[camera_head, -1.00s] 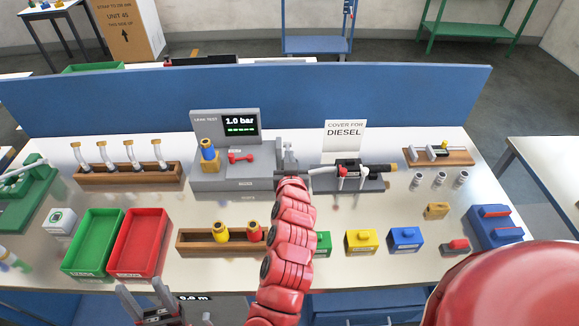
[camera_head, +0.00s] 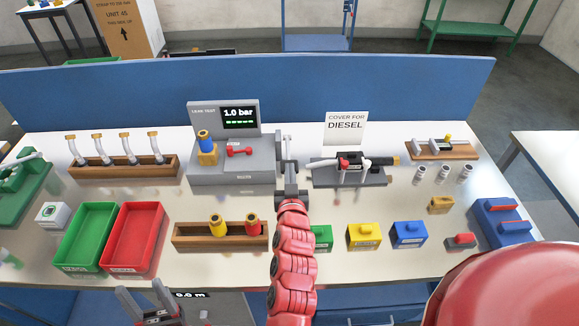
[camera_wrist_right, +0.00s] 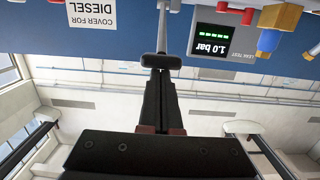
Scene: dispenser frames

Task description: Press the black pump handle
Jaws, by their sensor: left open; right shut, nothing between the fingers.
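The pump stands at the right side of the grey leak test unit (camera_head: 232,172), whose screen reads 1.0 bar. In the right wrist view, which is upside down, the dark T-shaped pump handle (camera_wrist_right: 161,60) sits on a pale rod. My right gripper (camera_wrist_right: 159,80) is shut and empty, its fingertips right at the handle; I cannot tell whether they touch. In the head view my right gripper (camera_head: 287,168) overlaps the pump, so the handle is hard to make out there. My left gripper (camera_head: 142,290) is open and empty at the bottom, below the table's front edge.
The cover sign (camera_head: 346,126) and a nozzle on a grey stand (camera_head: 348,183) are just right of my right gripper. A wooden rack with yellow and red pieces (camera_head: 190,240) is front left. Red (camera_head: 132,268) and green trays (camera_head: 85,265) lie further left.

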